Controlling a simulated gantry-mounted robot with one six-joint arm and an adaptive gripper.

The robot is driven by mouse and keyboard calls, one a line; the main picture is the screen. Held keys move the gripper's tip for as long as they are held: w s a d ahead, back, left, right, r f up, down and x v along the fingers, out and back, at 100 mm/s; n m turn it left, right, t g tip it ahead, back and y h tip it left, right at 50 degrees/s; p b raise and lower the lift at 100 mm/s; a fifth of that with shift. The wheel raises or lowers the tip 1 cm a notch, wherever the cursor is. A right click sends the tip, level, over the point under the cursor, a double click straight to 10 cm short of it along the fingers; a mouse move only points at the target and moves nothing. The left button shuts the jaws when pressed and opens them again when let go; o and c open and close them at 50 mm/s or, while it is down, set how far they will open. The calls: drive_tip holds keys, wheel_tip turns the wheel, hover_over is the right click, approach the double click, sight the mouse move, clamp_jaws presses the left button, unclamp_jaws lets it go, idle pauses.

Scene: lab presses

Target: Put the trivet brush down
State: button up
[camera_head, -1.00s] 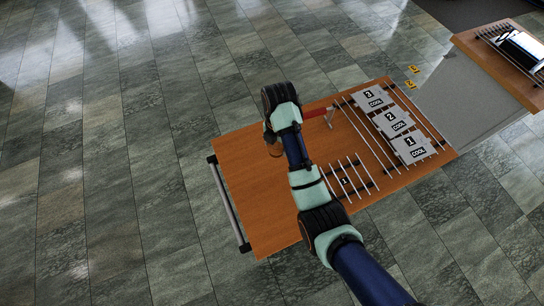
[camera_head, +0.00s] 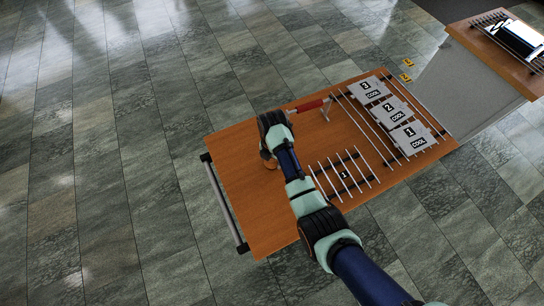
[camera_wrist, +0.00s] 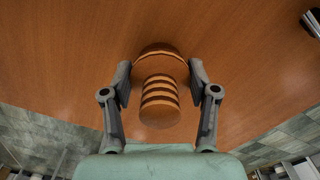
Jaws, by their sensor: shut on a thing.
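The trivet brush (camera_wrist: 160,101), a brown, round, ribbed piece with a wider disc at its far end, sits between the fingers of my gripper (camera_wrist: 160,76) in the wrist view. The fingers are shut on it from both sides. In the head view a small brown part of the brush (camera_head: 267,161) shows beside my wrist, over the left part of the wooden table (camera_head: 235,205). My arm covers most of the gripper there. I cannot tell whether the brush touches the tabletop.
A red-handled tool (camera_head: 308,106) lies just right of my wrist. A small rack (camera_head: 342,175) marked 1 and a larger rack (camera_head: 375,130) with grey plates (camera_head: 388,110) stand to the right. A rail (camera_head: 224,205) runs along the left edge. The table's lower left is clear.

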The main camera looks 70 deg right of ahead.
drive_tip(key=shift+f, duration=0.15)
drive_tip(key=o, duration=1)
wheel_tip(320, 180, up, 12)
drive_tip(key=p, duration=0.3)
drive_tip(key=shift+r, duration=0.2)
